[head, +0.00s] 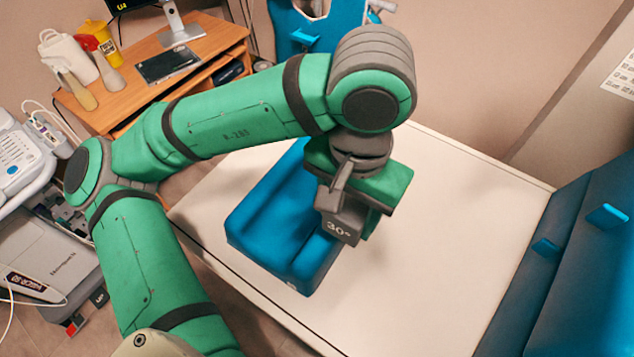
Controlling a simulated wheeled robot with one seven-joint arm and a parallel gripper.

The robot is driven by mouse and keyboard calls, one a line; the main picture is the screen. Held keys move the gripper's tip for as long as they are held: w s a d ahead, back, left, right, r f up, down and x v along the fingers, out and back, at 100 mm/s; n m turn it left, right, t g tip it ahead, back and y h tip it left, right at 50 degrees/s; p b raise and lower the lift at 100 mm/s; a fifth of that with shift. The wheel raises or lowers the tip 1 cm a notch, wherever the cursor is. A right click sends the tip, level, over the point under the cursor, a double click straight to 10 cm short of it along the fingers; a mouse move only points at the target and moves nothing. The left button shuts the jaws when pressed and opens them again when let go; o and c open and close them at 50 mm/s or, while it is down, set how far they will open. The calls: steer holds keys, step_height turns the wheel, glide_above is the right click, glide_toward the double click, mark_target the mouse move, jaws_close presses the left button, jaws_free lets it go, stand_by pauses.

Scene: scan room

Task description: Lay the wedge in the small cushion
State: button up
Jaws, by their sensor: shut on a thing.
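The wedge (340,226) is a dark grey block marked "30°". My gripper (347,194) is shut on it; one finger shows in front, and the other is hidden. The small cushion (268,222) is blue with raised sides and a hollow along it, and lies on the white table. The wedge and gripper are over the cushion's right side in the head view and hide part of it. I cannot tell whether the wedge touches the cushion.
The white table top (460,240) is bare to the right and front of the cushion. Blue padded panels (575,270) stand at the right edge. A wooden desk (150,75) with bottles is at the back left, and a medical device (22,155) stands at the left.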

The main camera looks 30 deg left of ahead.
steer(key=a+f, duration=0.4)
steer(key=w+a+f, duration=0.1)
steer(key=a+f, duration=0.3)
steer(key=a, duration=0.1)
steer(key=a+f, duration=0.5)
steer(key=shift+w, duration=0.4)
steer(key=shift+s+d, duration=0.1)
steer(key=shift+f, duration=0.3)
steer(key=shift+s+f, duration=0.1)
steer(key=shift+f, duration=0.2)
steer(key=o, duration=1.2)
steer(key=shift+c, duration=0.2)
steer(key=shift+r, duration=0.1)
